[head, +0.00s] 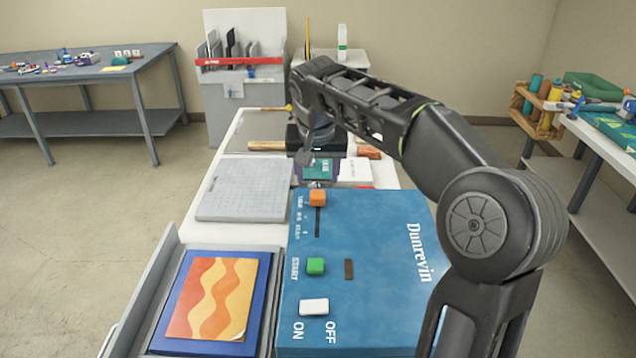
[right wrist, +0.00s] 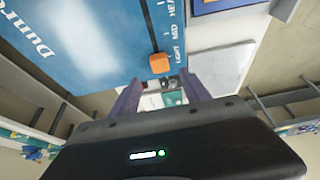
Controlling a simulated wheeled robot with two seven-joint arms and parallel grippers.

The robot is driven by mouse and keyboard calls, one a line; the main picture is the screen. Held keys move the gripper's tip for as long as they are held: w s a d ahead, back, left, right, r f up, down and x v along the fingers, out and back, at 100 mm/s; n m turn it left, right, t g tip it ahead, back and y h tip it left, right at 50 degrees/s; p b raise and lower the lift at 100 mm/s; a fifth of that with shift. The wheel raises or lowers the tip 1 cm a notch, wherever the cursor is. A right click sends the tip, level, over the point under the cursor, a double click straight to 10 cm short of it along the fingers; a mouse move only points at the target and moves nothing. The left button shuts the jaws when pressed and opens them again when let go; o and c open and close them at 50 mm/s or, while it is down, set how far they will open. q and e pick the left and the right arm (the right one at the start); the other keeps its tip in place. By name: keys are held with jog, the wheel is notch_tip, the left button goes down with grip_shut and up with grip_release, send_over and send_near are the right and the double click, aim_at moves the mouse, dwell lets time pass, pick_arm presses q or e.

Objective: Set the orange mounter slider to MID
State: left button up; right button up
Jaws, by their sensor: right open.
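The orange mounter slider (head: 317,197) is a small block at the far end of a dark slot on the blue Dunrevin machine (head: 385,270). In the right wrist view the orange slider (right wrist: 159,63) sits by the LIGHT label, with MID and HEAVY printed further along. My right gripper (head: 308,156) is beyond the slider and above the bench. In the right wrist view its two fingers (right wrist: 162,92) are apart with nothing between them, and the slider is just past the tips, not touched. My left gripper is not in view.
A green START button (head: 315,266) and a white ON/OFF switch (head: 314,307) are on the machine. A grey gridded board (head: 245,190) lies to its left, beside a wavy orange picture (head: 215,300) on a blue board. Books and a wooden-handled tool (head: 267,146) lie behind.

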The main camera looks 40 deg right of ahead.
aim_at(318, 194)
jog(key=shift+s+a, duration=0.1)
jog(key=shift+s, duration=0.05)
jog(key=shift+p+x, duration=0.75)
jog(key=shift+x, duration=3.2)
jog(key=shift+c, duration=0.5)
grip_shut()
